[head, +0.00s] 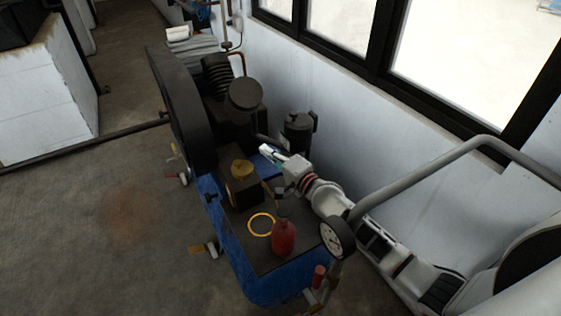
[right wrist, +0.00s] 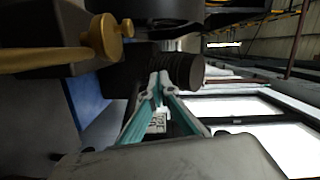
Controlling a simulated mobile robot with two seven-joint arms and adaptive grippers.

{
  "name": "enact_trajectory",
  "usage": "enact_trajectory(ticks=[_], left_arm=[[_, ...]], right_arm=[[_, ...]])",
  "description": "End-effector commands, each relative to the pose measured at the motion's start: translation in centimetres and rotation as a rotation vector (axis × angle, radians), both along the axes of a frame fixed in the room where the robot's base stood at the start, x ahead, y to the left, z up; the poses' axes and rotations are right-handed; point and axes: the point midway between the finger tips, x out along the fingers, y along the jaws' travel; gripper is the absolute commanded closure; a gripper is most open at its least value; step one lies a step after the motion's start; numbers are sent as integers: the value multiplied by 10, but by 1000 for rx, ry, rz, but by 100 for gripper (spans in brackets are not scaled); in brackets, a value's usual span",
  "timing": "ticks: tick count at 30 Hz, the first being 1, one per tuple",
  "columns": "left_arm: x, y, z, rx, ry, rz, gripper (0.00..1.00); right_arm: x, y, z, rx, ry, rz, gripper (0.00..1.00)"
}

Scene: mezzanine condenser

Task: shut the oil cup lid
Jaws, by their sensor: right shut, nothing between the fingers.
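In the right wrist view a brass piece with a rounded knob (right wrist: 106,38) shows at the upper left. I cannot make out how its lid stands. My right gripper (head: 266,150) is shut and empty, just right of and beyond the brass fitting, apart from it. In the right wrist view its teal-padded fingers (right wrist: 159,80) converge in front of a dark ribbed cylinder (right wrist: 185,70); contact cannot be told. My left gripper is not in view.
A red bottle (head: 284,238) and a yellow ring (head: 261,224) are on the compressor's dark deck. A pressure gauge (head: 337,237) stands by my right arm. A dark canister (head: 299,130) stands near the wall. A large flywheel (head: 182,108) rises at the left.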

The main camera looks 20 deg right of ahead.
Motion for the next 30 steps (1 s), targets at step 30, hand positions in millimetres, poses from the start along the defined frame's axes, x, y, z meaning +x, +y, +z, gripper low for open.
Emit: enact_trajectory(ticks=[30], left_arm=[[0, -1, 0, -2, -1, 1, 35]], right_arm=[[-97, -39, 3, -1, 1, 0, 100]])
